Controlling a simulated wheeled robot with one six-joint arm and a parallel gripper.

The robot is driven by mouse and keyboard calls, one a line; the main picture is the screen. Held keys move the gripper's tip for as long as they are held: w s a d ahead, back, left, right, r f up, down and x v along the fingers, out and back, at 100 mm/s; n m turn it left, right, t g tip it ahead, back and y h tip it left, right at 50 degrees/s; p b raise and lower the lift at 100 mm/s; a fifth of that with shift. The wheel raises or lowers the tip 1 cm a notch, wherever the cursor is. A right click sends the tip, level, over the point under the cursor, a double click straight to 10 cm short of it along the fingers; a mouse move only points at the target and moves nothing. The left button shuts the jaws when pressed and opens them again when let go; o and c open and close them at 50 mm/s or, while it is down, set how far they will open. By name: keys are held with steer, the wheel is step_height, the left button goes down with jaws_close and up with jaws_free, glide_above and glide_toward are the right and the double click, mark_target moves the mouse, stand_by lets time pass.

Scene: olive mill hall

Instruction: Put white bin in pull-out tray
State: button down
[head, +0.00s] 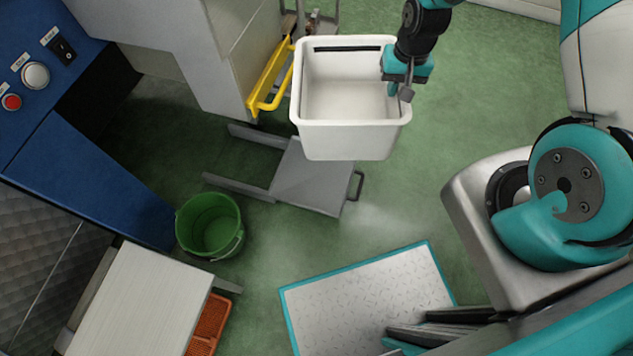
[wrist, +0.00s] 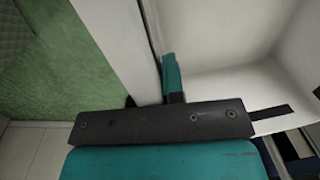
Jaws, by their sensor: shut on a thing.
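The white bin (head: 350,140) is an open, empty box with a dark slot near the top of its far wall. My gripper (head: 402,88) is shut on the bin's right rim in the head view. In the wrist view the bin's pale wall (wrist: 220,45) runs up from the jaws, with a teal finger (wrist: 174,78) against it. The pull-out tray (head: 310,180) is a grey plate on rails with a dark handle, low over the floor. The bin appears above and just beyond it, overlapping its far part in the picture. The exact height gap cannot be told.
A machine with a yellow handle (head: 270,75) stands left of the bin, close to it. A green bucket (head: 210,225) stands left of the tray. A blue control panel (head: 45,75) is at the far left. Green floor (head: 480,70) is open to the right.

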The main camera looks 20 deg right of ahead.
steer(key=f+b, duration=0.4)
steer(key=w+f+m+b, duration=0.1)
steer(key=f+b, duration=0.3)
steer(key=f, duration=0.1)
steer(key=w+f+m+b, duration=0.1)
steer(key=f+b, duration=0.3)
steer(key=b, duration=0.1)
steer(key=shift+w+a+f, duration=0.15)
steer(key=shift+f, duration=0.15)
steer(key=w+a+f+b, duration=0.1)
steer(key=a+f+b, duration=0.1)
steer(key=f+b, duration=1.1)
steer(key=w+a+f+m+b, duration=0.1)
steer(key=w+a+f+b, duration=0.1)
steer(key=f+b, duration=1.1)
step_height(320, 180, down, 6)
steer(key=shift+w+a+r+t+y, duration=0.2)
steer(key=shift+w+a+t+y, duration=0.1)
steer(key=shift+a, duration=0.35)
steer(key=shift+f, duration=0.15)
steer(key=c, duration=1.6)
jaws_free()
steer(key=o, duration=0.4)
